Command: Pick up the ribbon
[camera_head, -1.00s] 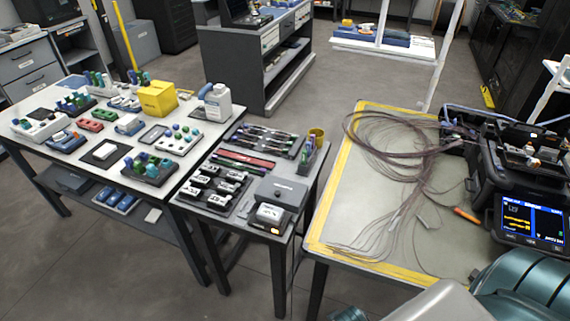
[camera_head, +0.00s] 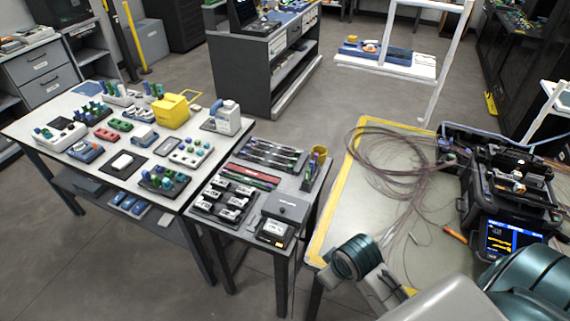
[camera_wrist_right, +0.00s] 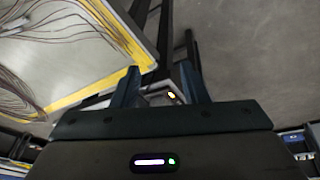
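The ribbon is a loose bundle of thin brown-purple fibres (camera_head: 392,165), coiled on the grey mat of the right-hand table, with strands trailing toward the near side. It also shows at the upper left of the right wrist view (camera_wrist_right: 60,22). My right gripper (camera_wrist_right: 163,84) is open, its two dark fingers apart with nothing held. It is off the yellow-edged table side, away from the fibres. My right arm enters the head view at the lower right and hides part of the table's near side. My left gripper is not in view.
A black fusion splicer (camera_head: 505,195) with a lit screen stands right of the fibres. An orange-handled tool (camera_head: 455,236) lies in front of it. A smaller table (camera_head: 228,228) with tools and grey boxes stands to the left, with a white parts table (camera_head: 60,175) beyond.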

